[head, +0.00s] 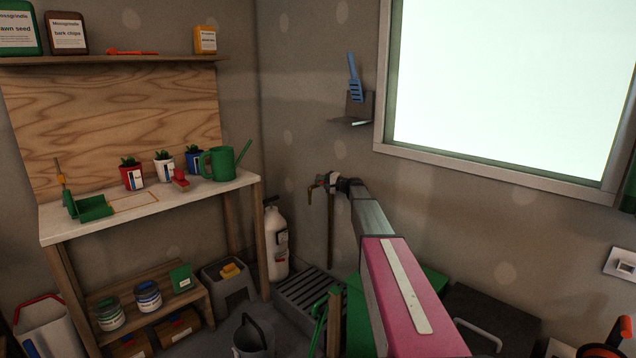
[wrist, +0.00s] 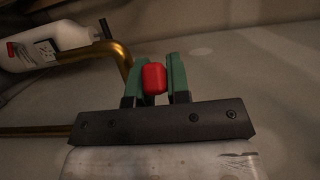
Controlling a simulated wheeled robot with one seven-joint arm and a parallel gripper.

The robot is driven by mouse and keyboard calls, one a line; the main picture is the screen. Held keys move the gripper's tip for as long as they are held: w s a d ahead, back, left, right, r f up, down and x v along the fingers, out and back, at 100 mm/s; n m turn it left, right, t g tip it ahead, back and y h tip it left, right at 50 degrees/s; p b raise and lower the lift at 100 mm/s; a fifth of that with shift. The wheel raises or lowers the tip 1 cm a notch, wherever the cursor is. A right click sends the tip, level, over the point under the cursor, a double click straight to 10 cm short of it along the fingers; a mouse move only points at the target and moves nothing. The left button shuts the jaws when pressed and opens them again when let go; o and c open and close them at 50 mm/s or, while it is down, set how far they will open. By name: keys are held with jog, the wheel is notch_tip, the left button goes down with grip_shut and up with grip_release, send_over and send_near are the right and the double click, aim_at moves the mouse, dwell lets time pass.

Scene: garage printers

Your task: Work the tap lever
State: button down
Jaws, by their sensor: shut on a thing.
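The tap's brass spout (wrist: 122,58) curves down just left of my gripper in the wrist view. The red tap lever (wrist: 154,79) sits between the two green fingers of my gripper (wrist: 153,72), which are shut on it. In the head view my arm reaches to the wall, and my gripper (head: 327,182) is at the tap, small and partly hidden by my wrist. The tap's spout (head: 309,197) shows there just left of the gripper. The tap body behind the lever is hidden.
A workbench (head: 150,206) with pots and a green watering can (head: 222,163) is at the left. A small wall shelf (head: 352,118) and a window frame (head: 480,168) are above right.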

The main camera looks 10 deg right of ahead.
jog(key=shift+d+n+g+y, duration=0.35)
jog(key=shift+n+g+y, duration=0.2)
jog(key=shift+g, duration=0.25)
jog(key=c, duration=1.1)
grip_release()
jog(key=shift+v, duration=3.75)
